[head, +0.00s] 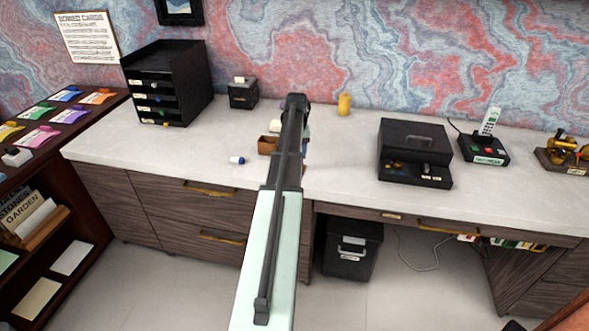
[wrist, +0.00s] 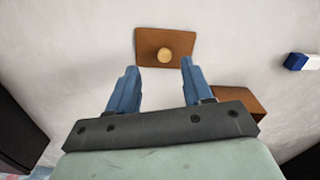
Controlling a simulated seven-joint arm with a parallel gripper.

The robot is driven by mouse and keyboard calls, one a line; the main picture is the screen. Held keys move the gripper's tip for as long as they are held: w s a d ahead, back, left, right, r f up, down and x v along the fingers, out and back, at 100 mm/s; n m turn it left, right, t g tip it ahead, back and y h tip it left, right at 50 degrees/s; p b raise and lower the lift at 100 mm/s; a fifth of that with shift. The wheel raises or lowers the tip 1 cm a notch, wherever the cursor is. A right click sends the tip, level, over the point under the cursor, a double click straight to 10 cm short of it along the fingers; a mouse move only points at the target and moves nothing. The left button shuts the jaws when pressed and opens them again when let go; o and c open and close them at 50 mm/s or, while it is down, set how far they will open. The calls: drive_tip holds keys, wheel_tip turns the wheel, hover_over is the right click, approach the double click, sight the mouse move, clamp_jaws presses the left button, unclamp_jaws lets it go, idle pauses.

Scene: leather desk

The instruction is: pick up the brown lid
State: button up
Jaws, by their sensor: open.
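The brown lid (wrist: 150,40) is a flat rectangular board with a round tan knob (wrist: 165,54). It lies on the pale desktop at the top centre of the wrist view. In the head view my arm seems to hide it. My gripper (wrist: 158,68) has its two blue fingers apart, with nothing held between them. In the picture the fingertips sit just below the lid, one on each side of the knob's line. I cannot tell their height above it.
A brown box (wrist: 240,100) lies beside my right-hand finger; it also shows in the head view (head: 267,145).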

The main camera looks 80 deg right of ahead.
drive_tip(key=f, duration=0.4)
drive_tip(key=shift+w+f, duration=0.3)
drive_tip(key=shift+f, duration=0.1)
clamp_jaws()
